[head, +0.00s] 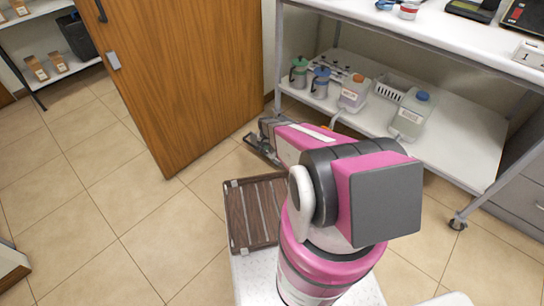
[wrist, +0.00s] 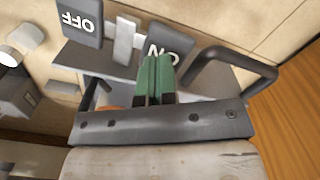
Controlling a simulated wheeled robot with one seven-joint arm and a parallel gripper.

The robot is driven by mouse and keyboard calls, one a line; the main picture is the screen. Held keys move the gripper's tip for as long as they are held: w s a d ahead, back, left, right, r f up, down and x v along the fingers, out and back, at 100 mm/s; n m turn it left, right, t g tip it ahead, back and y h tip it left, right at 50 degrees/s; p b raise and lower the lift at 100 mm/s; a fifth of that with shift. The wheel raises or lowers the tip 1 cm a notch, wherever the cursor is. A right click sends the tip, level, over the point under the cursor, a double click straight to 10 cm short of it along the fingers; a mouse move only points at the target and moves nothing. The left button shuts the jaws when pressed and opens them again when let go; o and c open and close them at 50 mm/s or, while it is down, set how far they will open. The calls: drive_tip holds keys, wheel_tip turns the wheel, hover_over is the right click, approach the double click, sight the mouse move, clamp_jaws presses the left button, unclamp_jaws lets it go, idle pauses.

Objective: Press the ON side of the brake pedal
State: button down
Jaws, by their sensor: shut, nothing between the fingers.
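The brake pedal shows in the wrist view with two dark grey pads on a grey base (wrist: 190,82). The OFF pad (wrist: 80,22) is at the upper left. The ON pad (wrist: 155,45) is at the top middle. A light lever-like strip (wrist: 125,40) stands between them. My gripper (wrist: 152,68) has green fingers that are shut together and empty. Their tips overlap the lower part of the ON pad in the picture, and I cannot tell whether they touch it. In the head view my arm reaches down to the floor by the wooden door, and it largely hides the pedal.
A wooden door (head: 185,70) stands to the left of my gripper. A white shelf unit (head: 450,140) with bottles and jugs is to the right. Tiled floor (head: 90,205) is free at the left.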

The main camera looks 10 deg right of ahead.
drive_tip(key=shift+f, duration=1.15)
idle(0.7)
drive_tip(key=shift+r, duration=3.5)
drive_tip(key=shift+r, duration=0.1)
